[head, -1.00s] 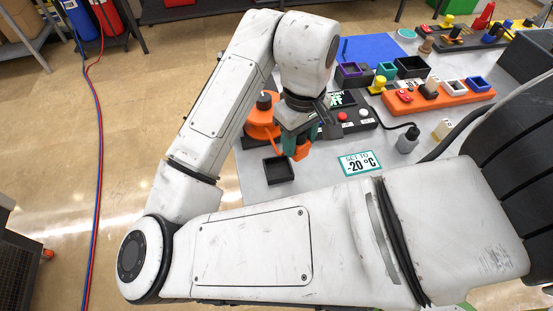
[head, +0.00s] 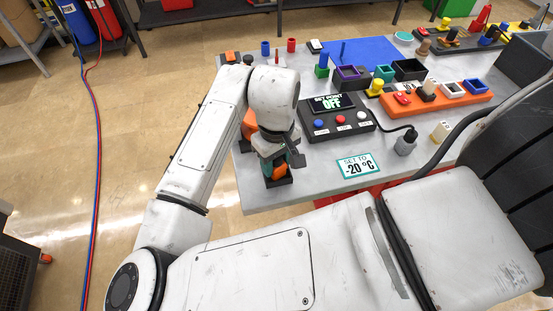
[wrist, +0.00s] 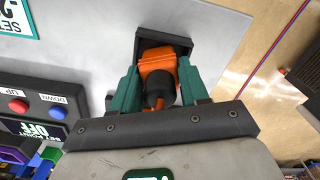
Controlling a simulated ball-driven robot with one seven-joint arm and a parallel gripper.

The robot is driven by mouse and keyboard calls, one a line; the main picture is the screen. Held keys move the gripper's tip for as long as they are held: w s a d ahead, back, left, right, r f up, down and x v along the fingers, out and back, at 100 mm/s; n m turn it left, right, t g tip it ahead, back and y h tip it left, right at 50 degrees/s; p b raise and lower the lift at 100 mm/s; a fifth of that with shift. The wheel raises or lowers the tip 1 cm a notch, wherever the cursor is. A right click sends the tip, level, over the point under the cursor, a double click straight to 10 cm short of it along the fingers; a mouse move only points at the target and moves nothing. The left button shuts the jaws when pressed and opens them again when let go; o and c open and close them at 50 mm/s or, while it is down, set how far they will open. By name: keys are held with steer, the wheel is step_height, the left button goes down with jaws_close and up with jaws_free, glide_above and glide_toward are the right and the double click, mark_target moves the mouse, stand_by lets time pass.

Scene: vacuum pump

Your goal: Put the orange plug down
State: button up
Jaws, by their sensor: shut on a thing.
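The orange plug (wrist: 158,62), with a dark knob-like end, sits between the teal fingers of my gripper (wrist: 158,88) in the wrist view. A finger touches each side of it. In the head view the plug (head: 280,172) is partly hidden by my gripper (head: 284,164). The small black square tray (wrist: 183,41) shows around the far end of the plug; in the head view its edge (head: 284,182) shows under the plug. I cannot tell whether the plug touches the tray floor.
The control box (head: 340,115), with its "OFF" display and buttons, stands behind and right of my gripper. A "SET TO -20 °C" card (head: 358,166) lies to the right. The table edge is close by the tray. An orange rack (head: 436,98) is farther right.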

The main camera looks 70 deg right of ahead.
steer(key=shift+f, duration=0.1)
steer(key=o, duration=1.1)
step_height(320, 180, up, 12)
steer(key=shift+r, duration=0.15)
